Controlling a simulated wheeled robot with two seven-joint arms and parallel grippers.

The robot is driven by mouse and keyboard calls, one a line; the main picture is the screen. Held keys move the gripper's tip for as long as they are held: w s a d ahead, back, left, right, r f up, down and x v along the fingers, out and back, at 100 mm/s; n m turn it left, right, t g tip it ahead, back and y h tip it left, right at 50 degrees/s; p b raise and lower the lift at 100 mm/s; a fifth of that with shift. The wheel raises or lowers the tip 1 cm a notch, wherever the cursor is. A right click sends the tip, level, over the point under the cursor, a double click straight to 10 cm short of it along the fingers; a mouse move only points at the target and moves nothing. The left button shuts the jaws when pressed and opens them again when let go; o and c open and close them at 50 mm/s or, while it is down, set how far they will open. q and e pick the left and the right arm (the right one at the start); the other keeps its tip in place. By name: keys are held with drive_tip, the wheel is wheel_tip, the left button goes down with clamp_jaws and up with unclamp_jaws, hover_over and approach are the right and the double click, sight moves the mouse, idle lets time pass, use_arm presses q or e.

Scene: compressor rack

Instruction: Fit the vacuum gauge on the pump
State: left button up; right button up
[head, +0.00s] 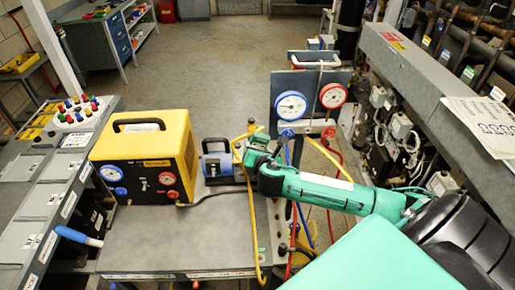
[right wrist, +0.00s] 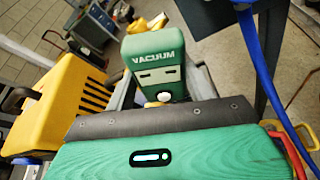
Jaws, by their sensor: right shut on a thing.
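The pump (head: 216,165) is a small blue and grey unit with a dark handle, standing on the grey bench top. I cannot tell whether gauge and pump touch. The pump's port is not clear. My left gripper is not in view.
A yellow and black machine (head: 145,155) with blue and red dials stands left of the pump. Gauges with blue (head: 291,106) and red (head: 333,96) rims hang behind on a panel. A yellow hose (head: 252,215) runs down beside my right gripper. The front bench top (head: 170,240) is clear.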

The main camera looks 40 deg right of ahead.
drive_tip(key=shift+w+r, duration=0.1)
drive_tip(key=shift+w, duration=0.05)
idle(0.3)
drive_tip(key=shift+w, duration=0.1)
drive_tip(key=o, duration=1.3)
drive_tip(key=shift+o, duration=0.2)
drive_tip(key=p+v, duration=0.4)
drive_tip(key=v, duration=0.2)
